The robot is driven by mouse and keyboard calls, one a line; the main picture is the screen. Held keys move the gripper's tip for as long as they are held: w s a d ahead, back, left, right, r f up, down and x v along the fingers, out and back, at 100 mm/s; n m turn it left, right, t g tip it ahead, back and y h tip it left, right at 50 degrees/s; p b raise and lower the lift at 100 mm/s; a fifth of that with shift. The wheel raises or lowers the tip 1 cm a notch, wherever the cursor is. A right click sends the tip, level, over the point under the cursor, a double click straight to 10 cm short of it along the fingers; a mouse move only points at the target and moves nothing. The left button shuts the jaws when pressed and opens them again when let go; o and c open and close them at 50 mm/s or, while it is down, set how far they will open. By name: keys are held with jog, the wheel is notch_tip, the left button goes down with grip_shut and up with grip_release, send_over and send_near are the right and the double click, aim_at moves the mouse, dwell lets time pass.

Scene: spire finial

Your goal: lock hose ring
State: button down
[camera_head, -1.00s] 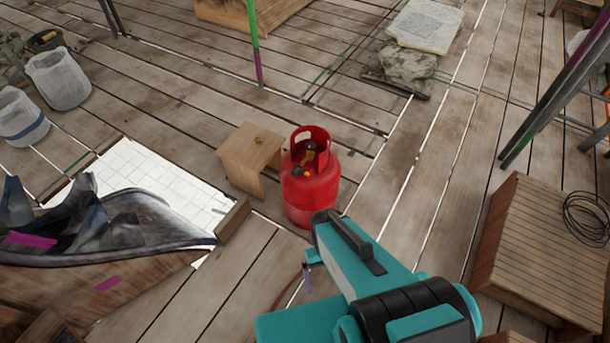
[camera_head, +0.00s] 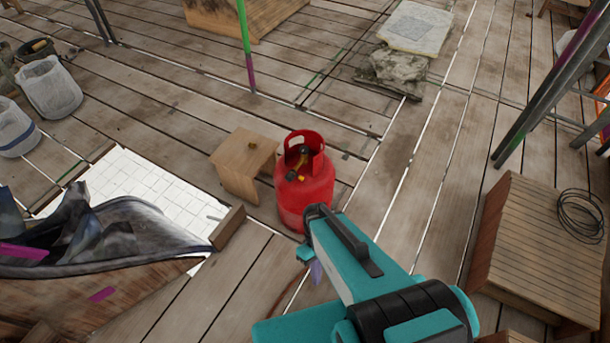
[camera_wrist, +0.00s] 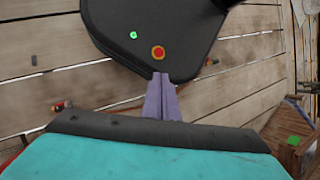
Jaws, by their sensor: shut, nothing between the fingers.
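A red gas cylinder (camera_head: 306,192) stands upright on the plank floor in the head view. Inside its collar is a dark valve with yellow and orange parts (camera_head: 299,167). I cannot make out a separate hose ring there. A small brass-coloured piece (camera_head: 252,144) lies on a low wooden stool (camera_head: 240,175) left of the cylinder. My gripper's purple fingers (camera_head: 316,272) show in the head view below and in front of the cylinder, partly hidden by my teal arm. In the wrist view the fingers (camera_wrist: 161,80) are together, shut and empty, apart from the cylinder.
A white tiled patch (camera_head: 150,185) and a dark crumpled sheet (camera_head: 120,228) lie at left. A slatted wooden box with a coiled black cable (camera_head: 580,212) is at right. Stone slabs (camera_head: 395,72) and a green-purple pole (camera_head: 245,50) stand behind. Planks around the cylinder are largely clear.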

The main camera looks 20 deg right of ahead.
aim_at(301, 177)
jog(key=w+d+r+n+t+y+b, duration=0.15)
jog(key=w+b, duration=0.45)
jog(key=w, duration=0.7)
jog(key=w+r+n+t+y+b, duration=0.1)
jog(key=w+r+n+t+b, duration=0.15)
jog(key=w+b, duration=0.65)
jog(key=w+d+r+t+b, duration=0.2)
jog(key=w+d+r+b, duration=0.3)
jog(key=w, duration=0.3)
jog(key=w+d+r+t+b, duration=0.3)
jog(key=w+d+r+b, duration=0.2)
jog(key=w+b, duration=0.2)
jog(key=shift+w, duration=1)
jog(key=shift+h, duration=0.25)
jog(key=b+x, duration=0.3)
jog(key=x, duration=1.1)
jog(key=shift+s, duration=0.1)
